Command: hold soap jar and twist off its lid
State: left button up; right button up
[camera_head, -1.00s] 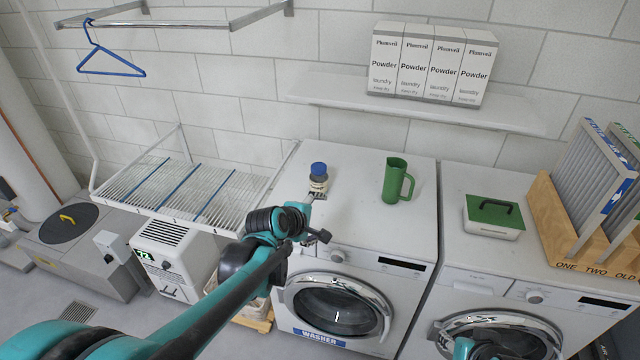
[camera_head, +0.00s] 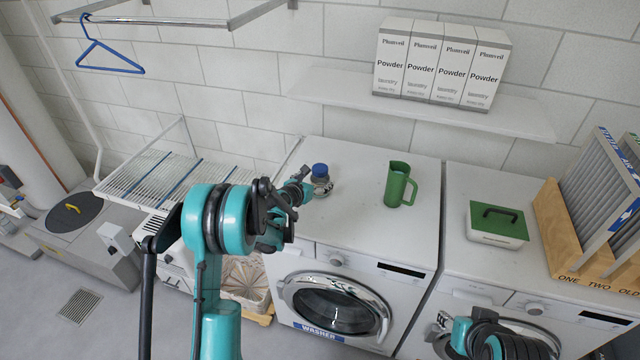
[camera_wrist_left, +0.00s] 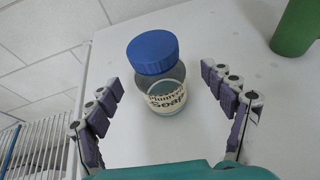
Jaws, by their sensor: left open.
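The soap jar (camera_head: 322,187) stands upright on top of the left washer, with its blue lid (camera_head: 320,170) on. In the left wrist view the jar (camera_wrist_left: 167,97), with a "Soap" label, and its blue lid (camera_wrist_left: 152,52) are between the spread fingers, with a gap on each side. My left gripper (camera_head: 312,188) is at the jar, partly hidden by its own wrist in the head view. In the left wrist view the left gripper (camera_wrist_left: 165,92) is open and holds nothing. My right arm shows at the bottom right of the head view, and its fingers cannot be made out.
A green pitcher (camera_head: 398,184) stands right of the jar on the washer top (camera_head: 362,225). A green-lidded box (camera_head: 497,222) and a wooden rack (camera_head: 566,232) stand on the right machine. A shelf (camera_head: 420,108) with powder boxes hangs above. A wire drying rack (camera_head: 150,180) is at the left.

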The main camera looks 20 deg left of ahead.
pick_arm(q)
jog(key=b+x, duration=0.1)
jog(key=x, duration=0.3)
jog(key=shift+w+f, duration=0.15)
jog(key=shift+c, duration=0.6)
jog(key=c, duration=1.2)
jog(key=shift+o, duration=0.2)
